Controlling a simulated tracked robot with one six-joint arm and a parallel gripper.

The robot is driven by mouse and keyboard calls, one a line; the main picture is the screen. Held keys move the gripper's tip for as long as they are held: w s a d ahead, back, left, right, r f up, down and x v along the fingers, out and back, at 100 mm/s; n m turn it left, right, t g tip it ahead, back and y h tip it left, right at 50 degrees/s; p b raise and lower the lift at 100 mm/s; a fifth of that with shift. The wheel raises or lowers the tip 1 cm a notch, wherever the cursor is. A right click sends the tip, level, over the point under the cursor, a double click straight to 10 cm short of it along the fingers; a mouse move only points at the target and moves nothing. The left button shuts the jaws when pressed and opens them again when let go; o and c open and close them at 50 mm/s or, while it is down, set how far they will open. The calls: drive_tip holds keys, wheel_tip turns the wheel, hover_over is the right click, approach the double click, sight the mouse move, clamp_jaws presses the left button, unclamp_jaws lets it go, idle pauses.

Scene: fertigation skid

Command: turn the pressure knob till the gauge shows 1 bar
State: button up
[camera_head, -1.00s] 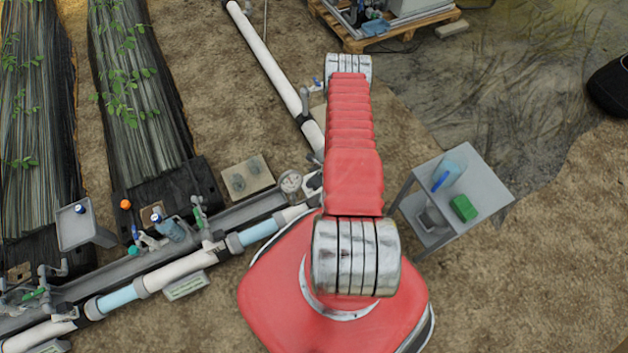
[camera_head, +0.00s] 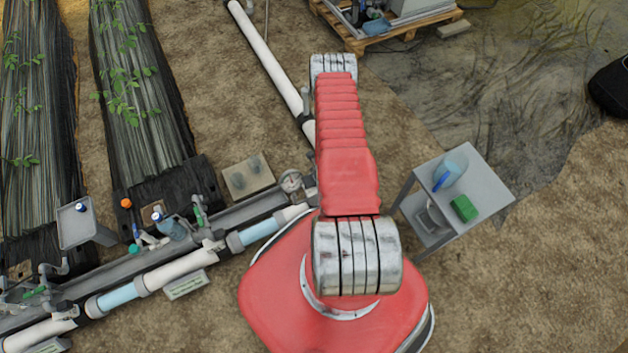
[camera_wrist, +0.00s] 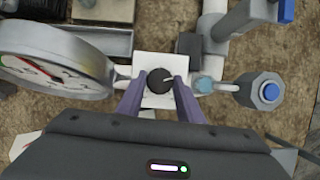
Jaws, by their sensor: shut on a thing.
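The pressure knob (camera_wrist: 159,80) is a round black knob with a pale pointer line, in front of a white block in the wrist view. My gripper (camera_wrist: 158,95) has its two purple fingers on either side of the knob, shut on it. The knob's line points to the right and slightly up. The gauge (camera_wrist: 50,62) is at the left of the wrist view, seen at a steep slant, with a red needle and a green band; its reading cannot be told. The gauge (camera_head: 291,181) is small in the head view. My arm hides the knob and gripper there.
A blue-capped fitting (camera_wrist: 268,91) stands close right of the knob, and a grey valve body with a blue end (camera_wrist: 286,10) is above it. A white pipe (camera_head: 265,55) runs behind. A grey side table (camera_head: 485,175) with a green block stands right of my base.

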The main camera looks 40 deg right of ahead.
drive_tip(key=shift+w, duration=0.1)
drive_tip(key=o, duration=1.1)
drive_tip(key=shift+c, duration=0.2)
drive_tip(key=shift+d+n+y, duration=0.15)
drive_tip(key=shift+n+y, duration=0.75)
drive_tip(key=shift+n, duration=1.5)
drive_tip(key=shift+d+n+y, duration=0.1)
drive_tip(key=shift+n+y, duration=0.4)
drive_tip(key=shift+n, duration=0.7)
drive_tip(key=shift+n+y, duration=0.3)
drive_tip(key=shift+n, duration=0.7)
drive_tip(key=shift+d+n+g+y, duration=0.1)
drive_tip(key=shift+n+g+y, duration=0.3)
drive_tip(key=shift+n, duration=0.9)
drive_tip(key=shift+d+n+g+y, duration=0.1)
drive_tip(key=shift+n+g+y, duration=0.3)
drive_tip(key=shift+n, duration=0.9)
